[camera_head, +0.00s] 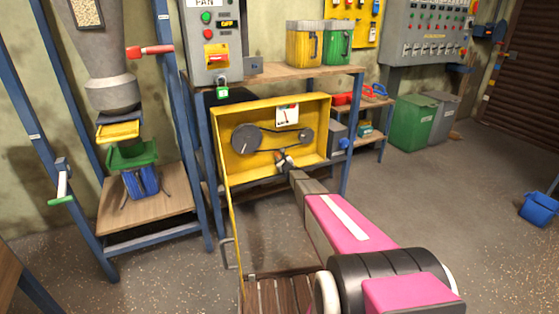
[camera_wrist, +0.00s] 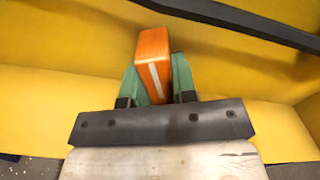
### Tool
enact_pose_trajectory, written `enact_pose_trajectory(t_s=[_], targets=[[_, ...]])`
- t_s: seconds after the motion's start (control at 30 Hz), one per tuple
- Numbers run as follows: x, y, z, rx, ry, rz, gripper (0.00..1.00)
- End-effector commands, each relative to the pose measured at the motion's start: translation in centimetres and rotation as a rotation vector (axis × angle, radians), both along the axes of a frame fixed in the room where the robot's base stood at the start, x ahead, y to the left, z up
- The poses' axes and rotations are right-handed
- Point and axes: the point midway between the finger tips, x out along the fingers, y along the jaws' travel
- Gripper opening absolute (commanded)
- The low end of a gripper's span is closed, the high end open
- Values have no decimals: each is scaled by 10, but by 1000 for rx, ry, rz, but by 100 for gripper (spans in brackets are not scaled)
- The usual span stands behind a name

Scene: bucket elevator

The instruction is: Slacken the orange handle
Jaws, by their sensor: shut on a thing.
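The orange handle (camera_wrist: 153,62) is a block with a pale stripe on one face. In the wrist view it stands between the two green fingers of my gripper (camera_wrist: 156,84), which are shut on its sides. In the head view my gripper (camera_head: 284,160) reaches into the lower middle of the open yellow housing (camera_head: 240,182). The handle is too small and covered there to make out clearly. Inside the housing, a black belt runs between a large grey pulley (camera_head: 246,139) on the left and a small pulley (camera_head: 306,136) on the right.
The yellow door of the housing hangs open below its left side. A control box (camera_head: 212,45) with a green padlock (camera_head: 223,90) is above left. Yellow and green bins (camera_head: 305,45) stand on the shelf above. A blue-framed elevator stand (camera_head: 148,205) is at left. Open floor lies at right.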

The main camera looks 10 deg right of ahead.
Motion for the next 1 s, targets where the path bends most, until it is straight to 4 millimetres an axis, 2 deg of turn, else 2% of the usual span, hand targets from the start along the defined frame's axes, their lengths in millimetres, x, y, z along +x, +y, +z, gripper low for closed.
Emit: enact_pose_trajectory(t_s=[0.5,1.0], targets=[[0,-1,0,318,103,1,2],[0,-1,0,415,134,1,2]])
